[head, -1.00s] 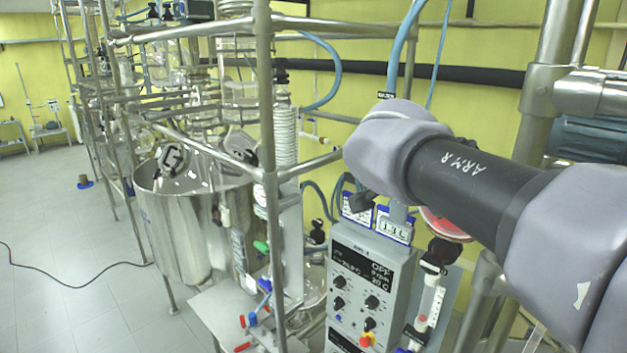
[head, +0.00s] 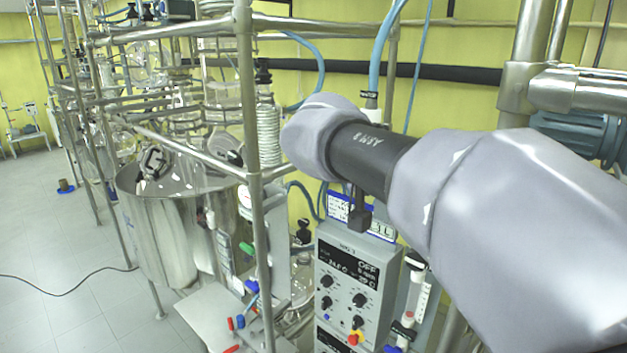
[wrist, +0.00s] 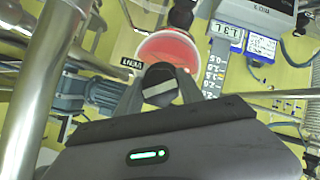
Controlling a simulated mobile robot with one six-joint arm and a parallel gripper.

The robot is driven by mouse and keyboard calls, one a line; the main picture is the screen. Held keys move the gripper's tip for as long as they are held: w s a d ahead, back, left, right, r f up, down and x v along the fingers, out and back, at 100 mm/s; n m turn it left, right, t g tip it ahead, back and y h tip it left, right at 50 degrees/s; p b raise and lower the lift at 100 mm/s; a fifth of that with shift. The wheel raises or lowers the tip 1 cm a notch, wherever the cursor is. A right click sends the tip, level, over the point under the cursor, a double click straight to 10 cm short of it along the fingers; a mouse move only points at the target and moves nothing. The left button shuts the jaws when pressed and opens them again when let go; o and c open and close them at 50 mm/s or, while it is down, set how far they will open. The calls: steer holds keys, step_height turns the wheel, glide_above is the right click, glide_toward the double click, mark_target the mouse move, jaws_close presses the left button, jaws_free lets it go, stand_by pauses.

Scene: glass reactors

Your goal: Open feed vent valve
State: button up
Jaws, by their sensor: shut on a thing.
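In the wrist view, a black valve knob with a pale bar across it (wrist: 159,80), which looks like the feed vent valve, sits beside a small "VENT" label (wrist: 131,62). My gripper (wrist: 160,88) has one grey finger on each side of this knob and is shut on it. A round red-filled vessel (wrist: 168,48) lies just beyond the knob. The knob's stem and body are hidden behind the fingers. In the head view, my arm covers the valve and my gripper.
A control box reading "OFF" (head: 352,285) stands below my arm. Steel frame tubes (head: 247,130) stand left of it, and a steel vessel (head: 165,235) is behind them. In the wrist view, a blue motor (wrist: 84,93) and a thick pipe (wrist: 45,75) are close on the left.

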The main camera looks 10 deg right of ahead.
steer(key=n+h, duration=0.1)
steer(key=n, duration=0.2)
steer(key=shift+n+g, duration=0.3)
steer(key=shift+n, duration=0.1)
steer(key=n+h, duration=0.1)
steer(key=n, duration=0.3)
steer(key=shift+n+h, duration=0.4)
steer(key=n+h, duration=0.1)
steer(key=n, duration=0.4)
steer(key=shift+t, duration=0.4)
steer(key=shift+r+n+t+h, duration=0.1)
steer(key=shift+n+t+h, duration=0.15)
steer(key=shift+n, duration=1.1)
steer(key=shift+n+t+h, duration=0.25)
steer(key=shift+n, duration=1.1)
steer(key=o, duration=1.4)
steer(key=shift+d, duration=0.15)
